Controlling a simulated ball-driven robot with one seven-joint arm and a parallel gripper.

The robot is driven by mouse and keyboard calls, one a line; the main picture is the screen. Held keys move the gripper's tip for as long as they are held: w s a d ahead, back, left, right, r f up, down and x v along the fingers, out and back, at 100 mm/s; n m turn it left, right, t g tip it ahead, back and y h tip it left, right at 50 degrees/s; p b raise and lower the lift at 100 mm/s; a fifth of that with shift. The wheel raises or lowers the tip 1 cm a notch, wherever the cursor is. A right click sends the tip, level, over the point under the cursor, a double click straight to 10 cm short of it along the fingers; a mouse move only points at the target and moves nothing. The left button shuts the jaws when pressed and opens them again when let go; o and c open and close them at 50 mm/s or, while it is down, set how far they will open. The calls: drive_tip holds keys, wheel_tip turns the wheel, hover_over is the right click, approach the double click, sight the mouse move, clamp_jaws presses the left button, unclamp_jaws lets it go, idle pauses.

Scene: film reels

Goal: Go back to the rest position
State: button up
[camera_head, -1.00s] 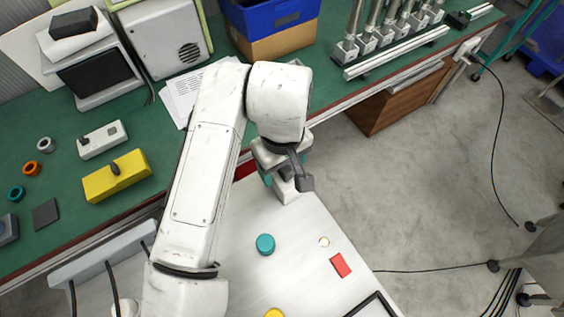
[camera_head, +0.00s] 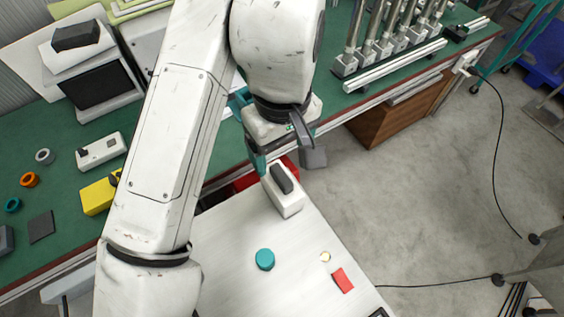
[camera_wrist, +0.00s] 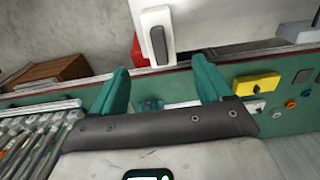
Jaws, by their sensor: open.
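My gripper (camera_wrist: 159,68) is open in the wrist view, with its two teal fingers spread and nothing between them. A white block with a black handle (camera_head: 282,202) stands at the far corner of the white table. It also shows in the wrist view (camera_wrist: 149,20), beyond the fingertips and apart from them. In the head view my gripper is above and behind this block, and my arm partly hides it.
The white table (camera_head: 225,250) bears a teal disc (camera_head: 265,259), a red block (camera_head: 343,280) and a small pale ring (camera_head: 325,256). A green bench (camera_head: 60,255) runs behind, with a yellow block (camera_head: 97,197) and metal posts (camera_head: 392,40). Open floor (camera_head: 430,190) lies to the right.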

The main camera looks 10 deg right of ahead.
drive_tip(key=shift+r, duration=0.95)
